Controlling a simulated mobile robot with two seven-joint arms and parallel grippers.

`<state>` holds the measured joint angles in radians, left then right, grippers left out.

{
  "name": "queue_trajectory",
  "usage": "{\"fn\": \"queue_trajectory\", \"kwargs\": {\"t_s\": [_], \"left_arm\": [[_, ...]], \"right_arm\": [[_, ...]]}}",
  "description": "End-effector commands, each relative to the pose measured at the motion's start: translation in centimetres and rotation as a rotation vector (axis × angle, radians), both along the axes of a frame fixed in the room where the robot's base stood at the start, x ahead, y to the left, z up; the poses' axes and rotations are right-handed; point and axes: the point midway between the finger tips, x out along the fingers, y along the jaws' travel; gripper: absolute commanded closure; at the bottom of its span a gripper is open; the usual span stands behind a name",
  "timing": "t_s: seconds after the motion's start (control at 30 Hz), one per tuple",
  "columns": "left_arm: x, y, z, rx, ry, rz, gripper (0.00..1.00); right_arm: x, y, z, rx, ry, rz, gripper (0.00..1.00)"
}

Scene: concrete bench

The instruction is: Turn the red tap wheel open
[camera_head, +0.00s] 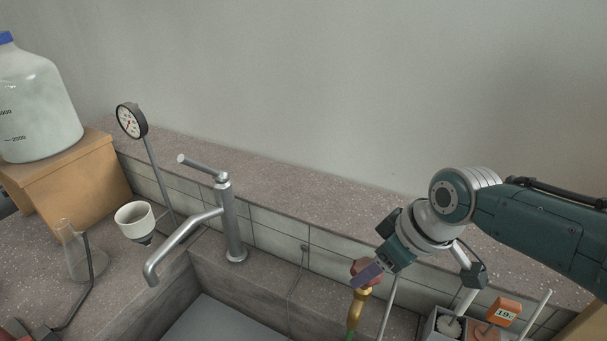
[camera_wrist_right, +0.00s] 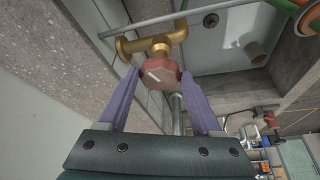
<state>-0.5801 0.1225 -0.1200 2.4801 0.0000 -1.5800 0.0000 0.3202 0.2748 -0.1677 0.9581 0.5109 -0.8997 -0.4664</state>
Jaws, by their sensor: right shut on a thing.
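The red tap wheel (camera_wrist_right: 160,75) is a small faceted knob with a white mark, on a brass tap body (camera_wrist_right: 150,45) in the right wrist view. In the head view the wheel (camera_head: 361,266) is partly hidden by my right gripper (camera_head: 368,275), and the brass tap (camera_head: 355,310) hangs below it. In the right wrist view the two purple fingers of my right gripper (camera_wrist_right: 160,77) stand on either side of the wheel, shut on it. My left gripper is in neither view.
A steel swivel faucet (camera_head: 232,225) stands left of the brass tap, over a sink (camera_head: 220,322). A gauge (camera_head: 131,120), glass flask (camera_head: 78,255) and large jug (camera_head: 38,105) stand at the left.

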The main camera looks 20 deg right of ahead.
Motion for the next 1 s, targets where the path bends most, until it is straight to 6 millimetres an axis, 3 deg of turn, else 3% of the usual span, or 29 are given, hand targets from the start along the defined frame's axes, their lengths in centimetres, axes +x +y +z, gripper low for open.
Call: {"fn": "queue_trajectory", "kwargs": {"t_s": [1.0], "left_arm": [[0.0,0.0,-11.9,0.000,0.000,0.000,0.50]], "right_arm": [[0.8,-0.7,-0.6,-0.004,-0.001,0.923,0.90]]}}
